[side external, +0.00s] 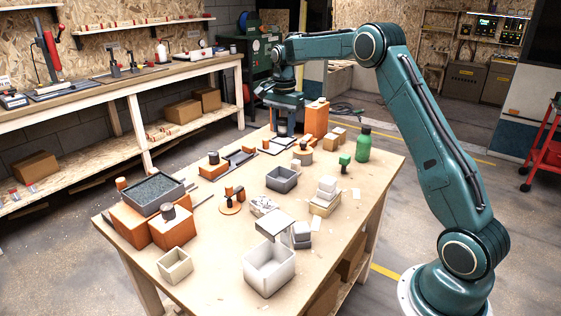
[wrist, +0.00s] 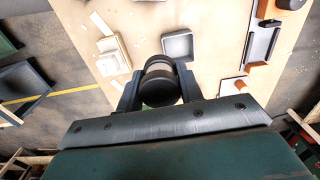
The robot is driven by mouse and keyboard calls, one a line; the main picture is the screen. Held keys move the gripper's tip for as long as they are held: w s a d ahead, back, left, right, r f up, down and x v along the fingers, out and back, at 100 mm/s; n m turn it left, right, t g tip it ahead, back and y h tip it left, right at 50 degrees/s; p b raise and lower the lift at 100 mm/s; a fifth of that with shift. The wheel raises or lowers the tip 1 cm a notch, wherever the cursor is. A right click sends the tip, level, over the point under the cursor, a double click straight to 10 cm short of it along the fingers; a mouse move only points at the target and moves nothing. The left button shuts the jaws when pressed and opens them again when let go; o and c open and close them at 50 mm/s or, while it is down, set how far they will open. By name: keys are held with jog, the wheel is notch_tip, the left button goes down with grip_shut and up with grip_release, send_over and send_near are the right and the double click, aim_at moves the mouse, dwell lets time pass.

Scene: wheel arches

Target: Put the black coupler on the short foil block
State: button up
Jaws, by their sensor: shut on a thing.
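My gripper (wrist: 153,82) is shut on a black, round coupler (wrist: 160,88) in the wrist view, with one finger on each side of it. In the side external view my gripper (side external: 284,132) hangs over the far part of the table, near a tall orange block (side external: 316,118). I cannot tell for sure which block is the short foil block. Small pale grey blocks (side external: 301,229) stand near the right edge of the table.
A large white bin (side external: 268,282) stands at the front. Orange blocks (side external: 134,225) carry a filled dark tray (side external: 153,203) at left.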

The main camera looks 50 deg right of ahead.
jog(key=a+r, duration=0.2)
jog(key=a, duration=0.9)
send_over(264, 203)
notch_tip(264, 203, down, 16)
jog(key=shift+f, duration=0.15)
jog(key=shift+f, duration=0.1)
jog(key=shift+f, duration=2.05)
jog(key=o, duration=1)
jog(key=shift+f, duration=0.1)
jog(key=shift+c, duration=0.2)
